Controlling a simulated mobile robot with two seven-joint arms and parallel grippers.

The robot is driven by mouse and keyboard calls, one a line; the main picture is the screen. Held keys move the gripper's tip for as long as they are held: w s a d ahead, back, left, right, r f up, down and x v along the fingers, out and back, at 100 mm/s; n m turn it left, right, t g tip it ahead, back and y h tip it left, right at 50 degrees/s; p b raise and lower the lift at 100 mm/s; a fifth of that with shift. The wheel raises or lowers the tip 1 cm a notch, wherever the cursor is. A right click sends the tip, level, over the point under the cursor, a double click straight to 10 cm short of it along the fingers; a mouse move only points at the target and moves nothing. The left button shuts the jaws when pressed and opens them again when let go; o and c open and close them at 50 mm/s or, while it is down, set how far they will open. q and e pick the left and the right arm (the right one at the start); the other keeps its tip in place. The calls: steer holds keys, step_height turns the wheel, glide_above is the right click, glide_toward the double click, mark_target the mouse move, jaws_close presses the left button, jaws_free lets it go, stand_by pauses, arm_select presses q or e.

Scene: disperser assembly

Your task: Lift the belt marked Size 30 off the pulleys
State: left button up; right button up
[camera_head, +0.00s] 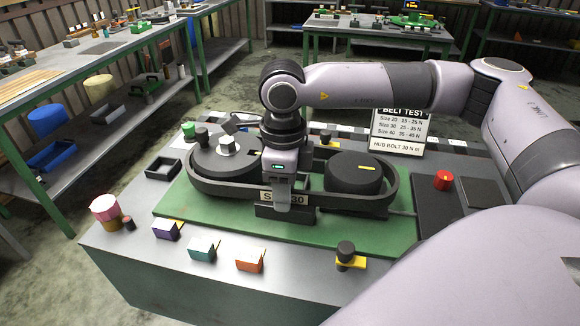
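The black belt (375,207) runs in a long loop around the left pulley (205,165) and the right pulley (352,172). My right gripper (283,203) points down at the front run, over the label. Its fingers are seen nearly edge-on, so I cannot tell whether they are closed on the belt. The belt looks level. My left gripper is not in view.
A green plate (190,213) carries the pulleys. Purple (167,230), teal (204,249) and orange (250,259) blocks stand in front. A black knob with a yellow base (347,258), a red knob (444,180) and a belt test sign (399,132) stand to the right.

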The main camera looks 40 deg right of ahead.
steer(key=shift+r, duration=0.1)
jaws_close()
